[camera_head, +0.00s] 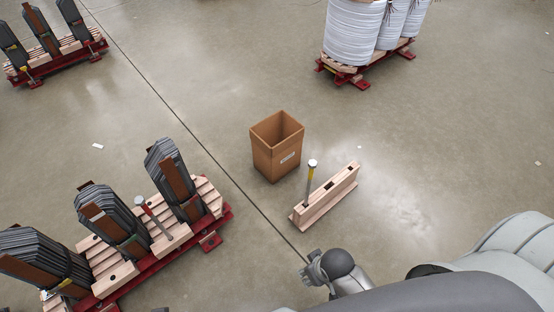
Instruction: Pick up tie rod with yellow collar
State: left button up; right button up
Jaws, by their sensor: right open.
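The tie rod with the yellow collar (310,185) is a grey rod with a pale round head and a yellow band just below it. It stands near upright at the left part of a low wooden stand (338,192); its lower end is hidden in or behind the stand. My right gripper (306,268) is open and empty, in front of the stand and apart from the rod. My left gripper is not in view.
A cardboard box (275,147) stands just behind the stand. Wrapped white coils (352,30) stand far right. Floor right of the stand is clear.

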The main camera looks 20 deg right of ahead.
aim_at(313, 164)
jog(key=z, duration=1)
jog(key=u, duration=2.3)
jog(key=z, duration=2.3)
